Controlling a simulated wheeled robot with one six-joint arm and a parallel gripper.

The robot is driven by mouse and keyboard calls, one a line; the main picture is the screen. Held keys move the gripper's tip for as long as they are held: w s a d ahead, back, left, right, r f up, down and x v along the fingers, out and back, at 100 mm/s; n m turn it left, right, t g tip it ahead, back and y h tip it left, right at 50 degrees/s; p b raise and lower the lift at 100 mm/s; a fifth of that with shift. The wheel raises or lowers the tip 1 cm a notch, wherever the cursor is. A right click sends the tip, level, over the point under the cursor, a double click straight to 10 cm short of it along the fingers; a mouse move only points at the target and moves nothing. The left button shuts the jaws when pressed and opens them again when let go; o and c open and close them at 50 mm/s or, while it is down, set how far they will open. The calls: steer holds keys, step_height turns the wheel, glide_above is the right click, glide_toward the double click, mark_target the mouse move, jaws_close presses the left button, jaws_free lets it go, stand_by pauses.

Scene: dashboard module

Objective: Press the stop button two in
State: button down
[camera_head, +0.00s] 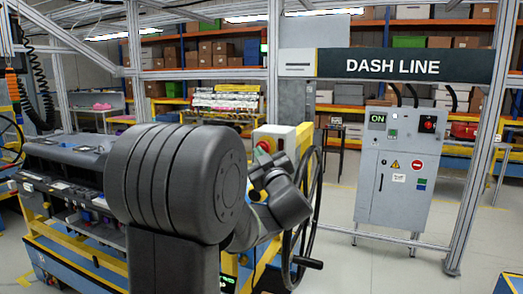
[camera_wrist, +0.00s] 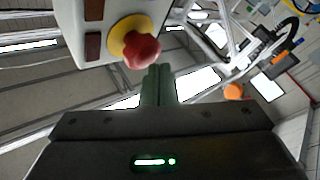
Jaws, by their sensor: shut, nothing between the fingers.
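A red mushroom stop button (camera_wrist: 142,51) with a yellow collar sits on a pale box (camera_wrist: 88,12) at the top of the wrist view. In the head view this box (camera_head: 262,132) stands just behind my arm, and its red button (camera_head: 280,144) is partly visible. My gripper (camera_wrist: 160,68) is shut and empty, its green fingers together. The fingertips lie just below and right of the button in the wrist view. Whether they touch it I cannot tell. In the head view my gripper (camera_head: 263,149) is partly hidden by my arm. No number label is readable on the button.
A grey cabinet (camera_head: 393,180) at the right carries another red button (camera_head: 429,123) and an ON display (camera_head: 377,120). A black handwheel (camera_head: 313,200) stands close right of my arm. A dashboard module (camera_head: 70,160) lies on the left. Floor before the cabinet is clear.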

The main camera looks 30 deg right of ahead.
steer(key=shift+w+d, duration=0.25)
stand_by(0.4)
steer(key=shift+s+a+b, duration=0.5)
steer(key=shift+s+a, duration=0.05)
steer(key=shift+a, duration=0.05)
steer(key=s+a+b, duration=0.2)
steer(key=s+a, duration=0.1)
steer(key=shift+s+a, duration=0.1)
steer(key=shift+a, duration=0.3)
steer(key=shift+d, duration=0.1)
stand_by(0.8)
